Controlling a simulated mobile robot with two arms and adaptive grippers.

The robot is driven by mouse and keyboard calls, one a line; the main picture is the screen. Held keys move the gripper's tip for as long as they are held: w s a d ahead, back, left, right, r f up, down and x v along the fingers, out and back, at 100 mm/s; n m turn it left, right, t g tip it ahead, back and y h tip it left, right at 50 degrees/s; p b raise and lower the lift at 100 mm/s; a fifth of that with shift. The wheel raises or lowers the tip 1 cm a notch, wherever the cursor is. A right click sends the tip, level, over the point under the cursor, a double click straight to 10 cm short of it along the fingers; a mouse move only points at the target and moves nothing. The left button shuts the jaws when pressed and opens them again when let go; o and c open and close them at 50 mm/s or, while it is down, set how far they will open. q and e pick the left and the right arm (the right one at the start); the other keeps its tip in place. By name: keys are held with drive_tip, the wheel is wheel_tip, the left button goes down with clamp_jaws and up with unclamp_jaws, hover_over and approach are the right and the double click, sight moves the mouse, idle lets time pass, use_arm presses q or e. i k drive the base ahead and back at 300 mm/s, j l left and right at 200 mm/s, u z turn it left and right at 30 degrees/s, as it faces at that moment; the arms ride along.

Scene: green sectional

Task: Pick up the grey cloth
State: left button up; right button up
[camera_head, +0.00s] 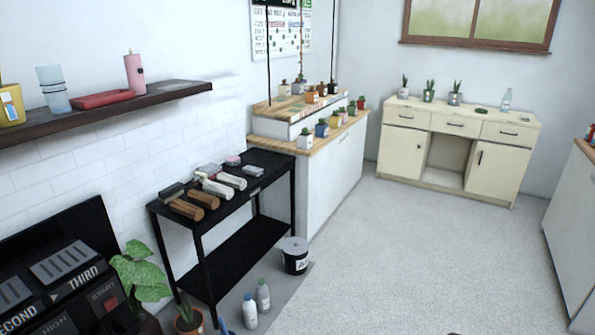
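I cannot make out a grey cloth for certain. On the black two-tier table (231,253) by the left wall lies a small dark grey item (172,191) at the left end of the top; it is too small to tell whether it is cloth. Beside it are brown roll-like items (203,199), pale roll-like items (218,189) and a small light grey block (253,170). Neither of my grippers shows in the head view.
A dark bucket (295,262) and two bottles (257,300) stand on the floor by the table. A potted plant (188,319) and a black machine (67,270) are at lower left. A wall shelf (110,108) hangs above. The floor (400,270) at centre right is clear.

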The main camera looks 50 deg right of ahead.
sight(249, 170)
drive_tip(key=z, duration=1.25)
